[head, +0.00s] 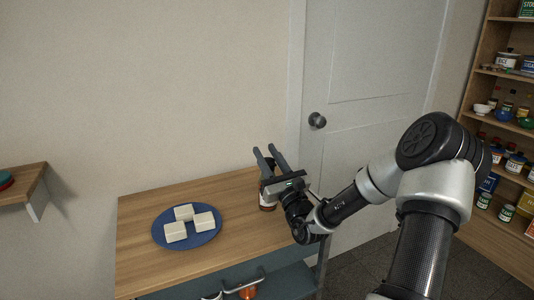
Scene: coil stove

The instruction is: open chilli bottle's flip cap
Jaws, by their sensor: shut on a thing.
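The chilli bottle (267,207) stands upright near the right end of the wooden tabletop. Only its lower part, dark with a pale label, shows below my gripper. Its cap and top are hidden, so I cannot tell whether the flip cap is open. My gripper (265,151) is over the bottle, with its two grey fingers pointing towards the wall. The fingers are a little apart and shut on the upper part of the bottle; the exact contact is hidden.
A blue plate (187,241) with three white blocks (204,221) sits left on the table (140,215). A white door (375,80) stands behind. Shelves (510,155) with jars are at right, and a small wooden shelf (22,184) at left. The tabletop between plate and bottle is clear.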

